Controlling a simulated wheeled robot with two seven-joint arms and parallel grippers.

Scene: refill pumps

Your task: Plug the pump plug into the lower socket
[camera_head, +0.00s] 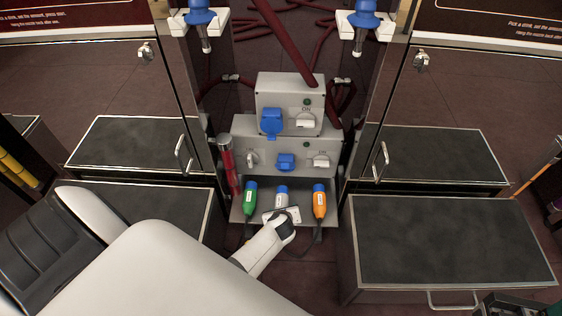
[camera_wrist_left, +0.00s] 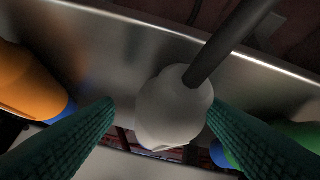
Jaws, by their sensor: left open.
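Three plugs stand in a row on a metal shelf (camera_head: 263,217): a green one (camera_head: 250,198), a white one with a blue end (camera_head: 281,195), and an orange one (camera_head: 320,200). My left gripper (camera_head: 281,213) reaches the middle, white plug. In the left wrist view, its two teal fingers (camera_wrist_left: 160,106) are open on either side of the white plug (camera_wrist_left: 172,108), whose dark cable rises toward the camera. I cannot tell whether either finger touches it. The lower blue socket (camera_head: 285,161) is on the lower grey box; the upper blue socket (camera_head: 271,122) is on the box above.
Orange (camera_wrist_left: 30,80) and green (camera_wrist_left: 298,135) plugs flank the white one closely in the left wrist view. A red cylinder (camera_head: 227,165) stands left of the boxes. Dark-topped cabinets (camera_head: 450,238) frame the bay. An unclear dark part shows at the bottom right corner.

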